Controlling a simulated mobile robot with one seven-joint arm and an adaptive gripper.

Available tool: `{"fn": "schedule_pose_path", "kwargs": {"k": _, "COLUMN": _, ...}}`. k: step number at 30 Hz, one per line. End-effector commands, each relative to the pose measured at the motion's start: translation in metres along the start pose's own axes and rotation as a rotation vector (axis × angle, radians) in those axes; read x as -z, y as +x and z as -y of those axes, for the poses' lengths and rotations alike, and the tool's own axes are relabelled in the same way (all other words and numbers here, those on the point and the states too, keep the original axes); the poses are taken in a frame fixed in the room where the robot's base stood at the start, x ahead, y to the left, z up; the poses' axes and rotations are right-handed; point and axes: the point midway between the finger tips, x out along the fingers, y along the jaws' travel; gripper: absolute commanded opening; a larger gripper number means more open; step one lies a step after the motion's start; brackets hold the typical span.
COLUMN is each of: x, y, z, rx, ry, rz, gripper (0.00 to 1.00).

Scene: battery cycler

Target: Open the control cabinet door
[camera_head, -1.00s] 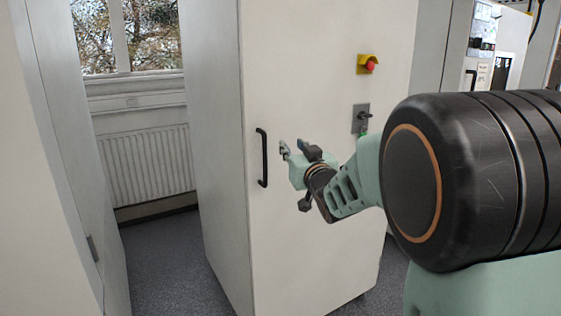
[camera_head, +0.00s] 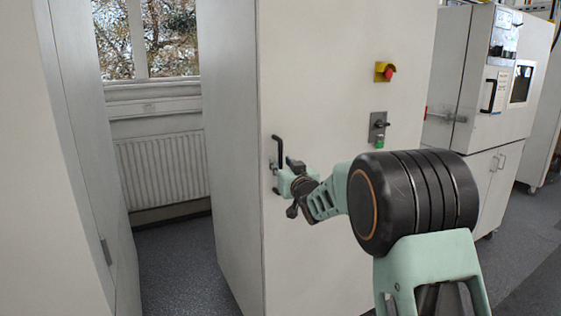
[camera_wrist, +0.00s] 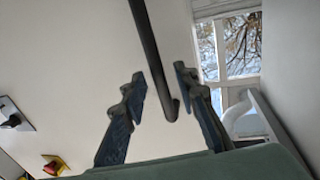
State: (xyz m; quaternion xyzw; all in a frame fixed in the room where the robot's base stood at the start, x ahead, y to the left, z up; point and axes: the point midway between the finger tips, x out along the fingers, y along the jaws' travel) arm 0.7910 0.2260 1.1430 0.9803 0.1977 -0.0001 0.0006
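The control cabinet door (camera_head: 330,80) is a tall cream panel and looks closed. Its black bar handle (camera_head: 278,152) stands upright near the door's left edge in the head view. My gripper (camera_head: 280,164) is at the handle's middle and hides part of it. In the wrist view the handle (camera_wrist: 150,50) runs down from the top, and its bent end lies between the two fingers of my gripper (camera_wrist: 160,85). The fingers are apart, with gaps to the bar on both sides. Contact with the handle cannot be seen.
A red button on a yellow base (camera_head: 385,71) and a rotary switch plate (camera_head: 378,127) are on the door, right of the handle. A radiator (camera_head: 163,168) stands under the window at left. A white machine (camera_head: 487,110) stands at right, with grey floor before it.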

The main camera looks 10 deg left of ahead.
Motion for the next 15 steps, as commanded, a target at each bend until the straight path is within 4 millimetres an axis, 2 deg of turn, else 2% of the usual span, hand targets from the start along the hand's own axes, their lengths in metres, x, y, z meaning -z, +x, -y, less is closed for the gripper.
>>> {"fn": "schedule_pose_path", "kwargs": {"k": 6, "x": 0.0, "y": 0.016, "z": 0.0, "rx": -0.001, "ry": -0.001, "rz": 0.001, "gripper": 0.28}}
{"fn": "schedule_pose_path", "kwargs": {"k": 15, "x": 0.0, "y": 0.018, "z": 0.0, "rx": -0.001, "ry": -0.001, "rz": 0.0, "gripper": 0.28}}
